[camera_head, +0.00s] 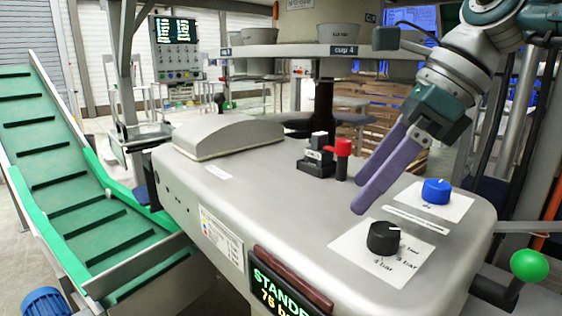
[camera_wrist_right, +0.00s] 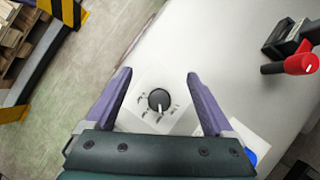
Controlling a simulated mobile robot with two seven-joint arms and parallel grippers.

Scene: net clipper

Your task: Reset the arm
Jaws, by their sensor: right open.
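My right gripper (camera_head: 370,195) comes in from the upper right of the head view, above the machine's grey top (camera_head: 270,205). Its two purple fingers point down and left, near the black knob (camera_head: 383,238) on its white label. In the right wrist view my right gripper (camera_wrist_right: 158,92) is open and empty, with the black knob (camera_wrist_right: 159,99) seen between its fingers and apart from them. The blue knob (camera_head: 436,191) sits behind the black one and is mostly hidden in the wrist view. My left gripper is not in view.
A red-handled valve (camera_head: 342,148) stands on the machine top, left of my right gripper. A grey cover (camera_head: 215,136) is further left. A green ball lever (camera_head: 529,265) sticks out at the right. A green conveyor (camera_head: 75,180) slopes along the left.

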